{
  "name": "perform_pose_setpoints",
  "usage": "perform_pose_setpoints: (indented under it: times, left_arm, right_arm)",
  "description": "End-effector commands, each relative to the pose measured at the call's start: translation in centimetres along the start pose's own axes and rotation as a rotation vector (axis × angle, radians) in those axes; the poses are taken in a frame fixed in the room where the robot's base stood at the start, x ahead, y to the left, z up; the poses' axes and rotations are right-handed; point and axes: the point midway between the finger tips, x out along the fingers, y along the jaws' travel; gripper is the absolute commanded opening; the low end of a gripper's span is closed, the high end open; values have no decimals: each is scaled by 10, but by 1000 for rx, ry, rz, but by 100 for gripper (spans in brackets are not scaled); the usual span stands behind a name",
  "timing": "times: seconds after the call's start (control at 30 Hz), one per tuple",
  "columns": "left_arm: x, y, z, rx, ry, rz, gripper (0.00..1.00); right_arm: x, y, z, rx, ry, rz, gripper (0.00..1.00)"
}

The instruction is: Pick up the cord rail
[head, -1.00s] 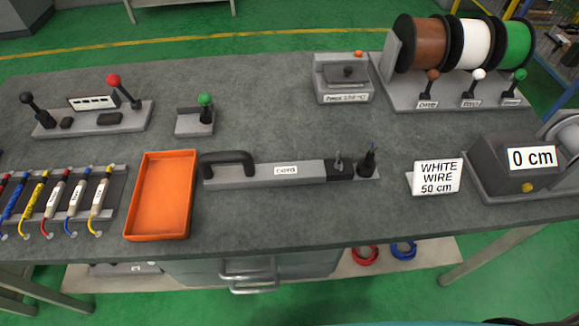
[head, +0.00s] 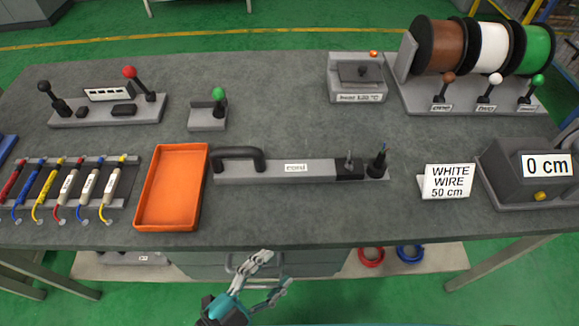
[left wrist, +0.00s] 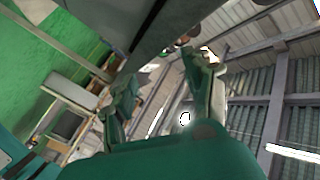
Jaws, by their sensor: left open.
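The cord rail (head: 322,170) is a long grey bar labelled "cord" lying near the front middle of the table. It has a black handle (head: 238,153) at its left end and a dark block with two small upright connectors at its right end. My left gripper (head: 271,277) is open and empty, in front of the table's front edge and below the rail. In the left wrist view its two fingers (left wrist: 163,85) are spread, with the table's edge above and the ceiling beyond. My right gripper is not in view.
An orange tray (head: 170,226) sits just left of the handle. A "WHITE WIRE 50 cm" sign (head: 448,182) and a "0 cm" unit (head: 527,172) stand to the right. Wire spools (head: 487,47) stand behind. The tabletop (head: 330,215) before the rail is clear.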

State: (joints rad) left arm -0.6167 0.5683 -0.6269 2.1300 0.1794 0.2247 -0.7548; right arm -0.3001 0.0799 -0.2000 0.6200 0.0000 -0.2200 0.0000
Motion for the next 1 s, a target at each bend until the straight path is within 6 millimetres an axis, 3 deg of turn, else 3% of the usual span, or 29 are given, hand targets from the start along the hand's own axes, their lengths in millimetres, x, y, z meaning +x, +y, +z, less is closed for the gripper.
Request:
perform_pose_setpoints:
  times: [0.03, 0.2, 0.4, 0.63, 1.0]
  left_arm:
    - [6, -25, -6, 153, 27, -25, 52]
    - [15, -102, -12, 648, 1, -119, 52]
    - [5, -169, 7, 926, -179, -190, 52]
    - [-6, -197, 30, 960, -311, -206, 52]
    - [44, -215, 40, 960, -316, -207, 52]
  right_arm:
    - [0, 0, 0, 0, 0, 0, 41]
    - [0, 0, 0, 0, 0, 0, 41]
    - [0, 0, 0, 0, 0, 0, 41]
    - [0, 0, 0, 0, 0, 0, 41]
    - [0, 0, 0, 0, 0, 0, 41]
